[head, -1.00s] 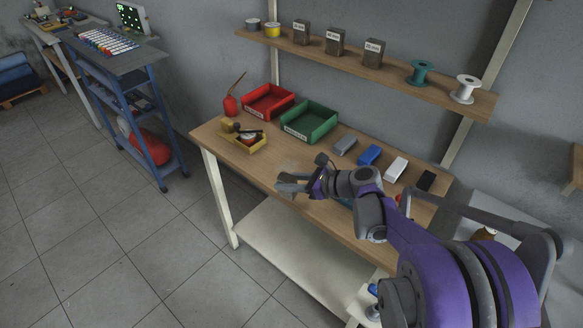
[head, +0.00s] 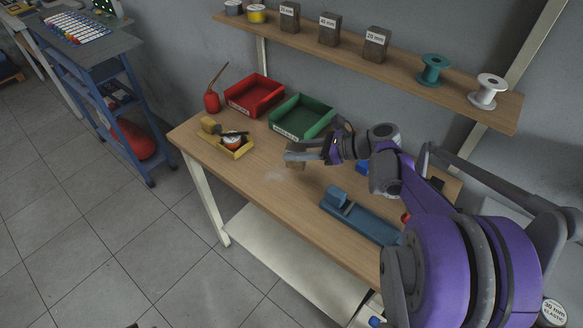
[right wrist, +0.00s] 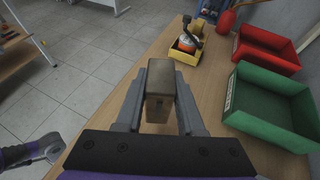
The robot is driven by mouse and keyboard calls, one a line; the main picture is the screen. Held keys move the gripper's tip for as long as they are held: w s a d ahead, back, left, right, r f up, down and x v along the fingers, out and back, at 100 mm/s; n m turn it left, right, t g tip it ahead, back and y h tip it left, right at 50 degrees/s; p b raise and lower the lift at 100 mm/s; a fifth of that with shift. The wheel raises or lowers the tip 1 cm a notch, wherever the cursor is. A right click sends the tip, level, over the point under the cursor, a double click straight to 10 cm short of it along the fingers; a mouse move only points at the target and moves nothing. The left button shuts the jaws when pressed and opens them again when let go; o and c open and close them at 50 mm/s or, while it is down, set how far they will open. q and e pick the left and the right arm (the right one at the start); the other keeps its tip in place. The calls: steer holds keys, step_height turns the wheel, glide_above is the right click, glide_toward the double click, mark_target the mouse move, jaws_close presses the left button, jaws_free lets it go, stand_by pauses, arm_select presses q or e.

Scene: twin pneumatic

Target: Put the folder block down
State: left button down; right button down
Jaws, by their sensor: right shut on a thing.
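My right gripper (head: 290,152) is over the workbench, in front of the green bin. Its fingers are shut on a brown block, which I take as the folder block (head: 296,162). In the right wrist view the block (right wrist: 160,105) sits between the two grey fingers, with wooden tabletop around it. I cannot tell whether its underside touches the table. Part of my left gripper (right wrist: 45,150) shows at the lower left of the right wrist view; its jaws are unclear.
A green bin (head: 302,113) and a red bin (head: 255,92) stand at the back. A yellow tray (head: 238,152) with tools is to the left. A blue fixture (head: 362,219) lies near the front edge. Bare tabletop (head: 255,183) lies left of the fixture. A shelf (head: 400,68) runs above.

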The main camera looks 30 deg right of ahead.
steer(key=shift+f+b, duration=0.3)
steer(key=shift+f, duration=3.25)
steer(key=c, duration=0.5)
jaws_free()
steer(key=shift+f, duration=0.1)
steer(key=shift+s+r, duration=0.1)
steer(key=shift+r, duration=0.1)
steer(key=v, duration=1.2)
